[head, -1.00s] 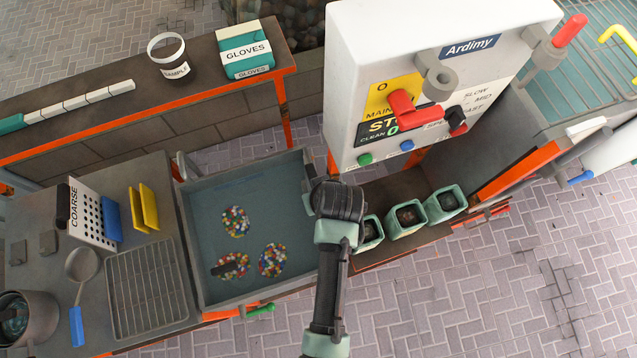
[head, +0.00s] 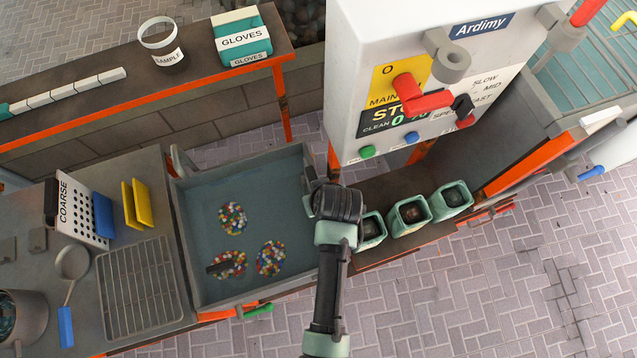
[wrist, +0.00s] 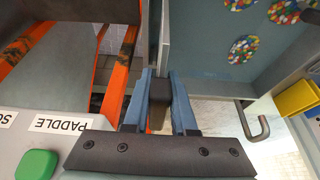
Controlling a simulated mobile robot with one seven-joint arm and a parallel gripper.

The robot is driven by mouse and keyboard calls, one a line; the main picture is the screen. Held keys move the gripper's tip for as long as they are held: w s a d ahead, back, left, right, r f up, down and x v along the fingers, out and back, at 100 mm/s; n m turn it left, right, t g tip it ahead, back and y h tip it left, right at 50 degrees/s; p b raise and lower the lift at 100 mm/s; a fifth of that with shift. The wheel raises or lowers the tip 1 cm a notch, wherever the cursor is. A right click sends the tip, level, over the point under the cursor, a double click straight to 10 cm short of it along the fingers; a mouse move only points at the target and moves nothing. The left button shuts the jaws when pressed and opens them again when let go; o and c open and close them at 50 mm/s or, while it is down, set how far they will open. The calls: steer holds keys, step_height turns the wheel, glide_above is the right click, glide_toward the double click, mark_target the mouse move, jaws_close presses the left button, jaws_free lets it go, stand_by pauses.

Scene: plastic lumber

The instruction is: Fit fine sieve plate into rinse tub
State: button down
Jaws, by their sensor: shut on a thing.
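The rinse tub (head: 240,300) is a grey square basin with blue-grey water and several coloured beads in three round clusters. My gripper (head: 309,192) is at the tub's right wall. In the wrist view my gripper (wrist: 160,100) is shut on a dark block (wrist: 160,88), which looks like a handle. A grey sheet seen edge-on (wrist: 153,35) runs up from it beside the tub wall. It may be the fine sieve plate; no label shows, and I cannot tell whether it sits inside the tub. The coarse sieve plate (head: 85,208) stands left of the tub.
Blue (head: 103,214) and yellow (head: 137,204) plates stand beside the coarse plate. A wire rack (head: 140,290) lies left of the tub. The control box (head: 350,100) rises close behind my gripper. Three green bins (head: 408,213) stand to its right.

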steer(key=shift+f+b, duration=4.95)
steer(key=shift+f, duration=1.75)
steer(key=shift+s+f, duration=0.15)
steer(key=c, duration=0.6)
jaws_free()
steer(key=shift+s, duration=0.1)
steer(key=shift+c, duration=0.2)
steer(key=shift+d+f, duration=0.1)
steer(key=shift+d, duration=0.05)
steer(key=v, duration=1.3)
steer(key=shift+w+a+r, duration=0.2)
steer(key=shift+w+r, duration=0.05)
steer(key=shift+r, duration=0.05)
